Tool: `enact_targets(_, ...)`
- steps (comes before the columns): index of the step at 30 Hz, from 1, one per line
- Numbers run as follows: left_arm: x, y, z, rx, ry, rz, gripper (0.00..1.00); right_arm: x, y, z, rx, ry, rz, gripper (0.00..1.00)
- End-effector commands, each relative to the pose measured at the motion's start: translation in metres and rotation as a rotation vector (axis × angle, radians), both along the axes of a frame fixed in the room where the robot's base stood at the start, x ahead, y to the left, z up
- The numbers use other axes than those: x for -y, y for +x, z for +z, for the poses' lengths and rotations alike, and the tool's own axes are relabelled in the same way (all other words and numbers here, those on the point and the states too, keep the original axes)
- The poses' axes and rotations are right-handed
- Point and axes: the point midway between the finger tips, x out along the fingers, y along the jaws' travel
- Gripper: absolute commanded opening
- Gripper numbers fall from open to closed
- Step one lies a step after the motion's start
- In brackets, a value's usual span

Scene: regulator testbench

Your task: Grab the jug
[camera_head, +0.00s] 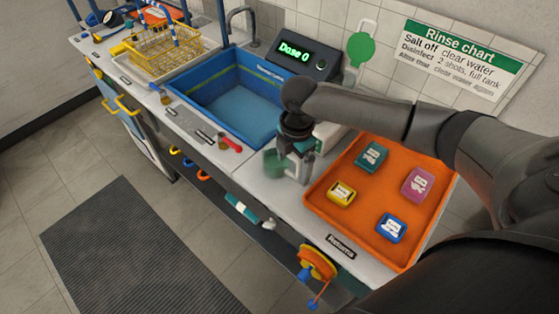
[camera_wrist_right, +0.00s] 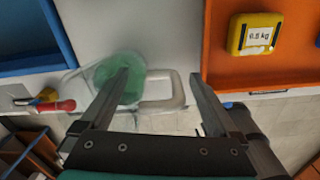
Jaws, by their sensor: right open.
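The jug is a clear, see-through vessel with a greenish body (camera_wrist_right: 118,82) and a pale loop handle (camera_wrist_right: 182,92). It stands on the light counter between the blue sink and the orange tray; in the head view its green part (camera_head: 275,163) shows beside my gripper. My right gripper (camera_wrist_right: 160,74) is open over the jug. In the wrist view, its left finger overlaps the green body and its right finger lies just right of the handle, with the handle between them. I cannot tell how far down the fingers reach. My left gripper is not in view.
The blue sink (camera_head: 200,91) lies to the left, with a dosing unit (camera_head: 303,59) behind. The orange tray (camera_head: 373,196) to the right holds several labelled blocks. A red-handled tool (camera_head: 231,144) lies near the sink's front. My right arm covers the back right.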

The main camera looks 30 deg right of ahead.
Motion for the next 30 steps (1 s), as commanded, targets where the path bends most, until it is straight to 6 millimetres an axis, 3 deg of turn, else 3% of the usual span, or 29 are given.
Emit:
enact_targets(3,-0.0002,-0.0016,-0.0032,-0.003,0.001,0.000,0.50,-0.0004,-0.0006,-0.0130,-0.001,0.001,0.001,0.96)
enact_targets(11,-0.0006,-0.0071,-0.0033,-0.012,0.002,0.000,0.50,0.0000,-0.0003,-0.0146,0.000,0.000,0.001,0.96)
enact_targets(30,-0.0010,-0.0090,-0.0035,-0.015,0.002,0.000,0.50,0.0003,-0.0001,-0.0141,0.000,-0.001,0.000,0.24)
